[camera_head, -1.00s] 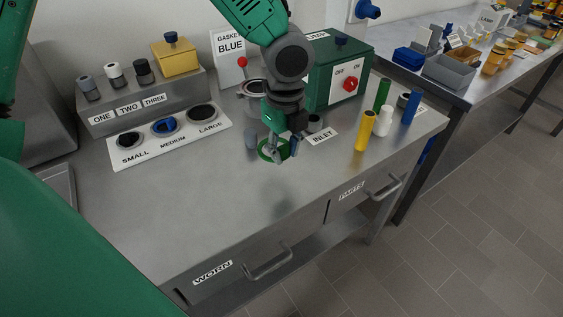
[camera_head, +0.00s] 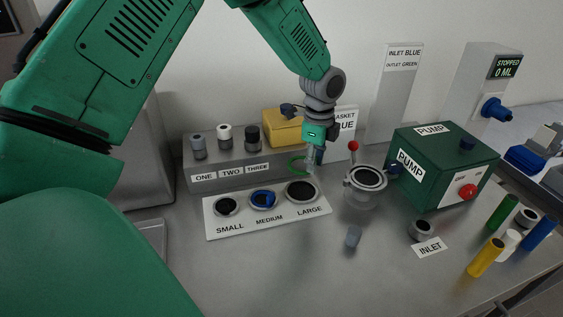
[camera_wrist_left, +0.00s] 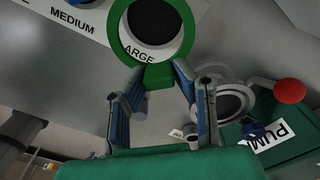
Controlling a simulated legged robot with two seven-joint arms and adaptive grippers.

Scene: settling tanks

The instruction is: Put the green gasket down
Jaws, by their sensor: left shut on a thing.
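My left gripper (camera_head: 312,164) is shut on the green gasket (camera_head: 291,166), a flat ring with a tab. It holds the ring above the far edge of the white board (camera_head: 222,232) marked SMALL, MEDIUM and LARGE. In the left wrist view the green gasket (camera_wrist_left: 158,76) is pinched by its tab between the two fingers (camera_wrist_left: 157,88). There the ring lies in line with the dark LARGE spot, partly covering its label. A blue gasket (camera_head: 257,205) lies on the MEDIUM spot. My right gripper is not in view.
A step block (camera_head: 210,182) with several small cylinders and a yellow box (camera_head: 283,125) stand behind. A round flanged housing (camera_head: 363,192) with a red-knobbed lever is right of the board, near the green pump (camera_head: 436,178). The bench front is mostly clear.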

